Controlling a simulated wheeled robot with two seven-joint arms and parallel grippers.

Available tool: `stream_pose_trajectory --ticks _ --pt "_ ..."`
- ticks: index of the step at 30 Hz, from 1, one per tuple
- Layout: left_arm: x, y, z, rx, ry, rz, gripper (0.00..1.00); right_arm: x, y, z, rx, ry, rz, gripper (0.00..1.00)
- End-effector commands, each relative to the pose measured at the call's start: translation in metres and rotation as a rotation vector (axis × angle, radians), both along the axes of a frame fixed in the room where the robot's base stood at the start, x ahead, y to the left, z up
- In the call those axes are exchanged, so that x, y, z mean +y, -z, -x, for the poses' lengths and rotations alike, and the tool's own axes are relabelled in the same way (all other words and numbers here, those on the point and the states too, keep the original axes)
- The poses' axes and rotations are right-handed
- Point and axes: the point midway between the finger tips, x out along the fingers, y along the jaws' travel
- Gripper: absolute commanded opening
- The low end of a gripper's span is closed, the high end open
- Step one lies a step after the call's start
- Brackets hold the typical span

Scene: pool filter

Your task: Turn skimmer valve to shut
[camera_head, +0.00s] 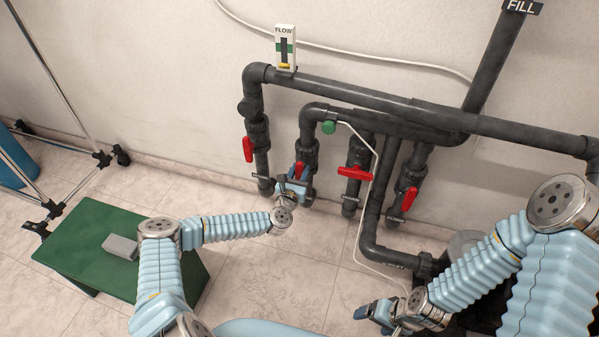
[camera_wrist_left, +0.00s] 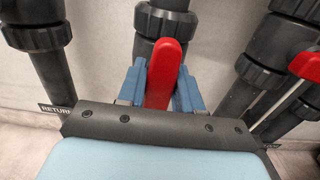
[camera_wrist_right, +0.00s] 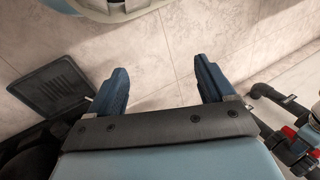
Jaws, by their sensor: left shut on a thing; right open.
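My left gripper (camera_head: 293,180) is shut on the red handle (camera_head: 299,170) of the second valve from the left. In the left wrist view this red handle (camera_wrist_left: 164,72) stands between the two blue fingers, roughly along its pipe. No skimmer label is readable; the leftmost pipe beside it carries a RETURN label (camera_wrist_left: 57,108). The other red handles are the leftmost (camera_head: 248,149), hanging along its pipe, the third (camera_head: 355,172), lying crosswise, and the rightmost (camera_head: 410,199), roughly along its pipe. My right gripper (camera_wrist_right: 161,70) is open and empty, low at the front right.
Dark pipes (camera_head: 350,95) run along the wall, with a flow gauge (camera_head: 285,48) on top. A thin white tube (camera_head: 378,155) hangs past the third valve. A green table (camera_head: 85,235) with a grey block (camera_head: 120,246) stands at left. A floor grate (camera_wrist_right: 50,85) shows near my right gripper.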

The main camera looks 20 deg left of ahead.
Motion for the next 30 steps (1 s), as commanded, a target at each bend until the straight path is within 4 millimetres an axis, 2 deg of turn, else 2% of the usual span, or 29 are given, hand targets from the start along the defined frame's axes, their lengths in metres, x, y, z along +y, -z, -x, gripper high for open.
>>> stream_pose_trajectory --ticks 8,14,30 --pt "0.000 0.001 0.000 -0.001 0.001 -0.019 0.04 0.000 0.003 0.000 0.000 0.000 0.000 0.82" --pt "-0.002 0.002 0.000 -0.004 0.003 -0.102 0.04 0.000 0.012 0.000 0.000 0.001 0.001 0.82" --pt "-0.007 0.005 0.001 -0.022 0.003 -0.578 0.04 -0.012 0.050 -0.005 -0.008 0.021 0.018 0.82"
